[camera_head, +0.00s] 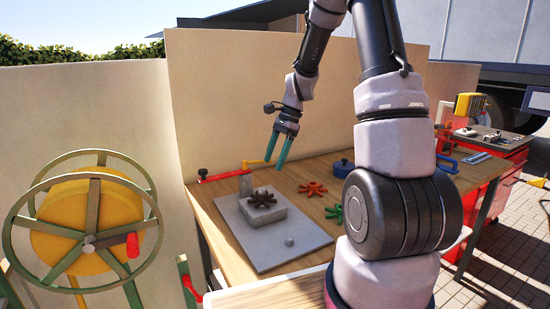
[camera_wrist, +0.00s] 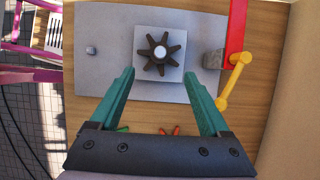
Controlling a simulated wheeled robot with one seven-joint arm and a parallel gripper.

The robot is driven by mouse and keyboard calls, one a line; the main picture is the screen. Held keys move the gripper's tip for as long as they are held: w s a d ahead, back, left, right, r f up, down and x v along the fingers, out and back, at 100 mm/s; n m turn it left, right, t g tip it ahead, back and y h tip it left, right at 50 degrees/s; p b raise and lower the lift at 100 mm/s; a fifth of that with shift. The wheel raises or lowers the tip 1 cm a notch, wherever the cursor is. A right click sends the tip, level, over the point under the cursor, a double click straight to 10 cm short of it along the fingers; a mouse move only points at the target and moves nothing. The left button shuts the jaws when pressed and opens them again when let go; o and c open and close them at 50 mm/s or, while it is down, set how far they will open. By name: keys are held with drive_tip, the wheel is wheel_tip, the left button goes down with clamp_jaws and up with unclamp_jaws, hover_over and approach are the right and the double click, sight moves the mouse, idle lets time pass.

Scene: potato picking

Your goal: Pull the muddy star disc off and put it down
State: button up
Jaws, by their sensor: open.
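The muddy star disc (camera_head: 262,198) is dark brown with several blunt arms. It sits flat on a square grey block on a grey plate (camera_head: 302,244). In the wrist view the disc (camera_wrist: 158,56) lies ahead of the fingertips, around a small pale centre that looks like a peg end. My gripper (camera_head: 281,152) is open and empty, with teal fingers, above and behind the disc in the head view. In the wrist view its fingers (camera_wrist: 180,84) are spread wide, apart from the disc.
An orange-red star disc (camera_head: 312,188) and a green one (camera_head: 335,211) lie on the wooden table right of the plate. A red bar with a yellow handle (camera_head: 256,162) stands behind the plate. A tan wall backs the table.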

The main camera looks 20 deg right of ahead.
sight(263, 189)
drive_tip(key=x, duration=1)
drive_tip(key=shift+f, duration=0.35)
clamp_jaws()
drive_tip(key=c, duration=0.9)
unclamp_jaws()
drive_tip(key=shift+c, duration=0.2)
clamp_jaws()
drive_tip(key=shift+r, duration=0.15)
